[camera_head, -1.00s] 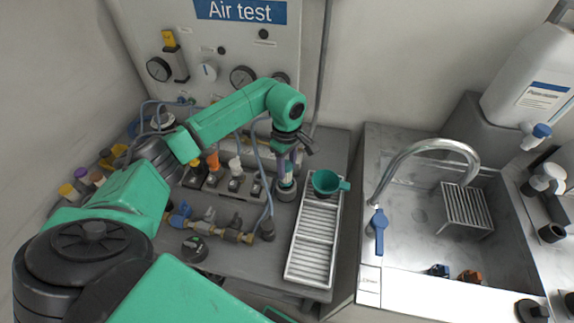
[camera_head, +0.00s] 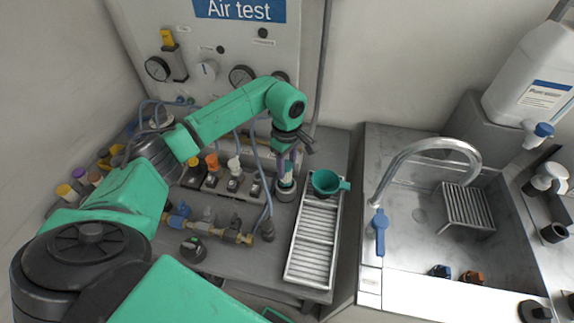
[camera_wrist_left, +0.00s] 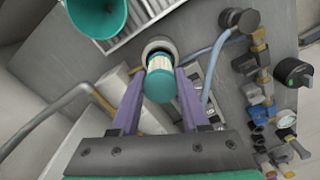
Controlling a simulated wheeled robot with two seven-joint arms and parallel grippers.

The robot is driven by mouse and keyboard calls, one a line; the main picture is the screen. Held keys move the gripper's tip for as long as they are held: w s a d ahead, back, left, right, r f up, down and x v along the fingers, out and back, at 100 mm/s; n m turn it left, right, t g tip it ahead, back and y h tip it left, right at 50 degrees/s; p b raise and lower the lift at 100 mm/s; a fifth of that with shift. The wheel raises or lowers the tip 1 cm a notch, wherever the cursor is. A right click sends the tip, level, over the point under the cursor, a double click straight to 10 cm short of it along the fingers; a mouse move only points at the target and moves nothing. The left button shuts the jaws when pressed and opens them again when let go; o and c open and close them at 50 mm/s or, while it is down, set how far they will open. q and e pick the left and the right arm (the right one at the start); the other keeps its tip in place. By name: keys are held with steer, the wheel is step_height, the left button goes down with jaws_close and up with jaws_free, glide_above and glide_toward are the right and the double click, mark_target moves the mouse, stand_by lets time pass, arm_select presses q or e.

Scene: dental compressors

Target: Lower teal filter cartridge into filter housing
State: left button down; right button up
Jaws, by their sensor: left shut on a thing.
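The teal filter cartridge (camera_wrist_left: 159,84) has a teal cap and a pale body. My left gripper (camera_wrist_left: 160,76) is shut on it, one purple finger on each side. In the wrist view the cartridge's far end overlaps the round grey mouth of the filter housing (camera_wrist_left: 158,45). In the head view the left gripper (camera_head: 287,160) points down right above the housing (camera_head: 285,190), which stands on the bench. The fingers largely hide the cartridge there. I cannot tell how far the cartridge is inside the housing. My right gripper is not in view.
A teal funnel-like cup (camera_head: 326,183) sits on the slatted tray (camera_head: 313,245) just right of the housing. A manifold with valves (camera_head: 215,230) and blue hoses lie to the left. A sink with a curved tap (camera_head: 430,150) is farther right.

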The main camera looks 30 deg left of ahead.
mark_target(287, 177)
arm_select(q)
steer(key=shift+f+b, duration=2.4)
steer(key=shift+f, duration=0.3)
steer(key=shift+r+p, duration=0.45)
steer(key=shift+r, duration=0.3)
steer(key=shift+f+b, duration=0.2)
steer(key=shift+b, duration=0.1)
steer(key=shift+f+b, duration=0.55)
steer(key=shift+f, duration=0.05)
steer(key=shift+c, duration=1.6)
jaws_free()
